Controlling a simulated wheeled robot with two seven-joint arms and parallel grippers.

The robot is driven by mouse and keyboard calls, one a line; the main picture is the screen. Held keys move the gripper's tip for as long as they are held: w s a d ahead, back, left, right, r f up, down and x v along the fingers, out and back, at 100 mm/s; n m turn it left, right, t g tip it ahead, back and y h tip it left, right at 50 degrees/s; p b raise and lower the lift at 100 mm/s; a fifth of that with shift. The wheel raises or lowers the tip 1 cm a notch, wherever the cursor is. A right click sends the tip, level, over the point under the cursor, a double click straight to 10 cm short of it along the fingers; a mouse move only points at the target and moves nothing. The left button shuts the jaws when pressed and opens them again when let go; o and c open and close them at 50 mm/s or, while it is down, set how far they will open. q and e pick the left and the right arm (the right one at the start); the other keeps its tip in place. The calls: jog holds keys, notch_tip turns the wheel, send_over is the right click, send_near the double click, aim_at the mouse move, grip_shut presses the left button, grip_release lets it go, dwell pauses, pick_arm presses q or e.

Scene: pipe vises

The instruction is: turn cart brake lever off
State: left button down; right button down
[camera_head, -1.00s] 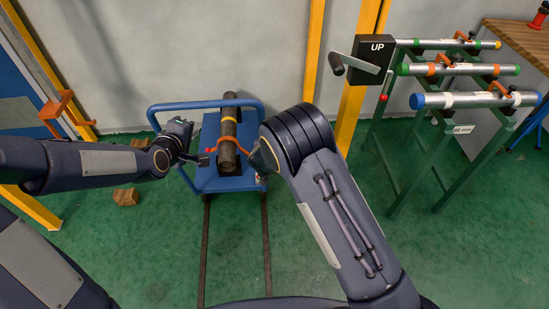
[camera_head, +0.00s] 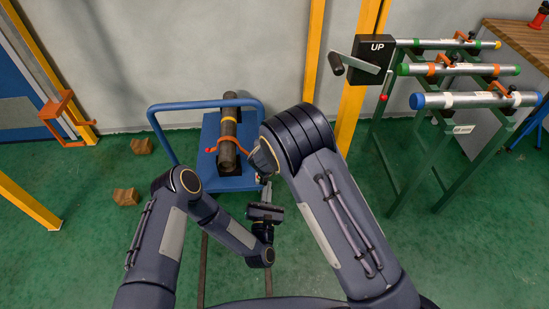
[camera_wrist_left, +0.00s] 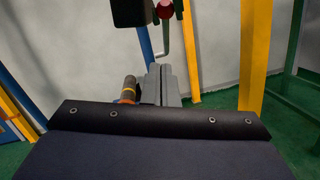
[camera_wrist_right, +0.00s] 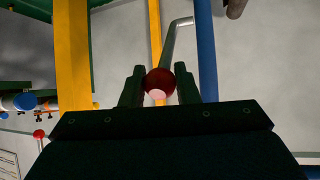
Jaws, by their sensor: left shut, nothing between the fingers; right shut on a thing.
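The blue cart (camera_head: 210,177) stands near the wall, carrying a dark pipe (camera_head: 228,128). In the right wrist view, a red ball knob (camera_wrist_right: 159,82) on a bent metal lever sits between the fingers of my right gripper (camera_wrist_right: 159,92), which is shut on it. In the head view my right forearm hides most of that gripper. The knob also shows in the left wrist view (camera_wrist_left: 165,9), at the top. My left gripper (camera_head: 266,188) is shut and empty in front of the cart's right side. Its closed fingers also show in the left wrist view (camera_wrist_left: 160,84).
An orange strap (camera_head: 236,141) crosses the pipe, with a red end (camera_head: 210,150) at left. Wooden blocks (camera_head: 126,196) lie left of the cart. A green rack (camera_head: 400,160) with several pipes and a crank box (camera_head: 371,55) stand at right.

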pick_arm(q)
jog(key=w+d+r+n, duration=0.2)
jog(key=w+d+r, duration=0.1)
jog(key=w, duration=0.6)
jog(key=shift+w+r, duration=0.3)
jog(key=shift+r, duration=0.2)
jog(key=shift+d, duration=0.1)
